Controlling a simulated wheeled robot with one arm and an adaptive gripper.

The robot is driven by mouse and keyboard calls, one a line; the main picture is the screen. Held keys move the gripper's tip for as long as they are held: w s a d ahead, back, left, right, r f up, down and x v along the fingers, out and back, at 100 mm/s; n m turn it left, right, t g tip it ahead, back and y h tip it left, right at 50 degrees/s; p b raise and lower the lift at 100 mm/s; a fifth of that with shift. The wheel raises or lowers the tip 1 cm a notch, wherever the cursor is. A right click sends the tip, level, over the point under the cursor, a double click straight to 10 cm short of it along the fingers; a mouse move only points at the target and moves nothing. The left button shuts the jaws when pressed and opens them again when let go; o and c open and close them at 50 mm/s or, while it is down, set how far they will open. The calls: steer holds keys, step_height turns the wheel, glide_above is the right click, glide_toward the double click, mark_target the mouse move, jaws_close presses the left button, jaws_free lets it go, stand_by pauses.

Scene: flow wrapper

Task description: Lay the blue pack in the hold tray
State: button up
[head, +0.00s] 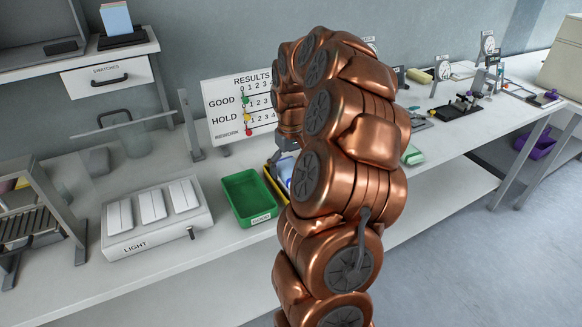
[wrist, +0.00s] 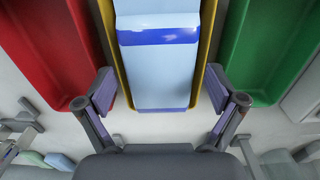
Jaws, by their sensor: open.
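The blue pack (wrist: 158,70), light blue with a darker blue band, lies lengthwise within the yellow tray (wrist: 209,45) in the wrist view. The tray's side rims show on both sides of it; the pack hides most of the floor and the near end. In the head view a bit of the pack (head: 285,169) and the yellow rim (head: 271,184) show beside my arm. My gripper (wrist: 160,88) is open, its two fingers apart on either side of the tray's near end. Nothing is gripped. I cannot tell whether a finger touches the rim.
A red tray (wrist: 48,45) and a green tray (wrist: 268,50) flank the yellow one closely. The green tray (head: 249,196) stands right of a light box (head: 157,218) in the head view. A results board (head: 238,105) stands behind. My arm hides the bench's middle.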

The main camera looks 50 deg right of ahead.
stand_by(0.3)
step_height(320, 180, up, 12)
stand_by(0.6)
